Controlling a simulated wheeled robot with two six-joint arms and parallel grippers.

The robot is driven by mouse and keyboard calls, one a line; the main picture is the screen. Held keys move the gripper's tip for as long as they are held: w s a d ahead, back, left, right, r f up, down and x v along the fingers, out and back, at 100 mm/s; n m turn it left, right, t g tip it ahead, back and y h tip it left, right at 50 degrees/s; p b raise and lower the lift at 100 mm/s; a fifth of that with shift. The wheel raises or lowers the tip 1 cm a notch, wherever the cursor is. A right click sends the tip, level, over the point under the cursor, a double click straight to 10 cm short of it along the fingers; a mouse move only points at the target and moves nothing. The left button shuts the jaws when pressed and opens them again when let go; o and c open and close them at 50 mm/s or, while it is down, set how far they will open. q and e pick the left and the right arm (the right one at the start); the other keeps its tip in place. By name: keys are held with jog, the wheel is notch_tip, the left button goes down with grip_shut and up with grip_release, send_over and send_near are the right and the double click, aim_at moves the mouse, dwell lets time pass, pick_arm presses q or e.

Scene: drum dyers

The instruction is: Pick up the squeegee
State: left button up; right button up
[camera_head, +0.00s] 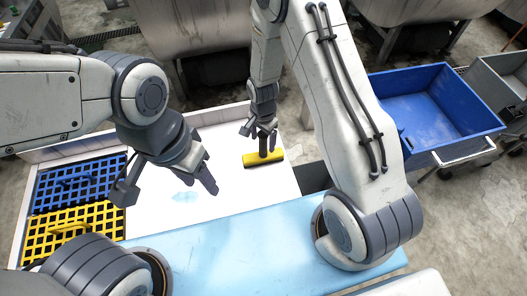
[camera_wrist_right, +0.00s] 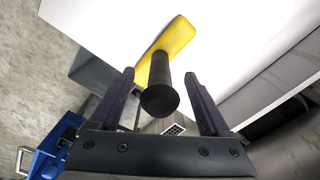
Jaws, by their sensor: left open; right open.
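The squeegee (camera_head: 263,160) has a yellow head and a dark upright handle. It stands on the white tabletop near its right edge. In the right wrist view, the yellow head (camera_wrist_right: 176,38) lies beyond the black handle (camera_wrist_right: 160,88), whose end points toward the camera. My right gripper (camera_head: 259,129) is open directly over the squeegee. Its fingers (camera_wrist_right: 160,88) sit on either side of the handle with a gap at each side. My left gripper (camera_head: 168,196) is open and empty above the left part of the white surface, away from the squeegee.
A blue grate (camera_head: 75,182) and a yellow grate (camera_head: 75,228) lie at the left of the table. A light blue strip (camera_head: 230,250) runs along the near side. A blue cart (camera_head: 440,105) stands at the right, and large metal drums (camera_head: 205,35) stand behind.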

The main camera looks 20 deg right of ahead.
grip_shut()
dwell(1.4)
